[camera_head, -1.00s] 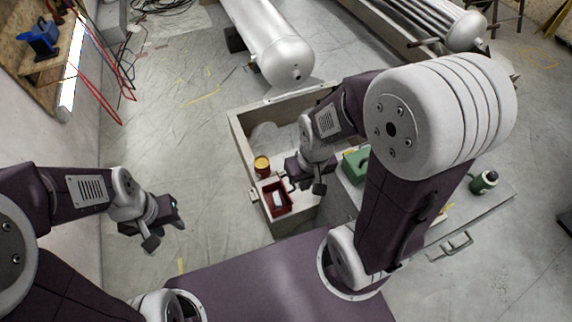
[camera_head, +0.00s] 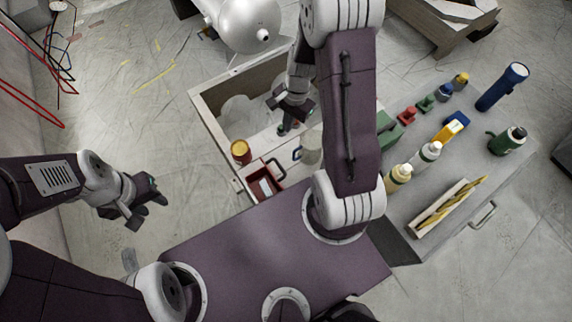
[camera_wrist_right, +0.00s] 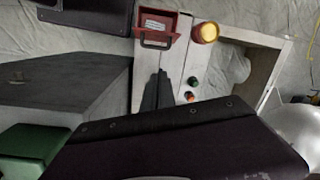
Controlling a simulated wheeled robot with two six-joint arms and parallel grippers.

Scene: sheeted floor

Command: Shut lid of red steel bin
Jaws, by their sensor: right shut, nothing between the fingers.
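The red steel bin (camera_head: 264,186) sits at the near left corner of a pale open-topped box in the head view. It also shows at the top of the right wrist view (camera_wrist_right: 157,18), with a dark loop handle at its edge. Its top looks open, with a light patch inside; I cannot make out the lid clearly. My right gripper (camera_head: 291,112) is over the pale box, above and to the right of the bin, apart from it. Its dark fingers (camera_wrist_right: 158,90) are together and empty. My left gripper (camera_head: 147,212) is open and empty over the floor at the left.
The pale box (camera_head: 213,127) also holds an amber-topped jar (camera_head: 240,150) beside the bin and a light mug (camera_head: 312,147).

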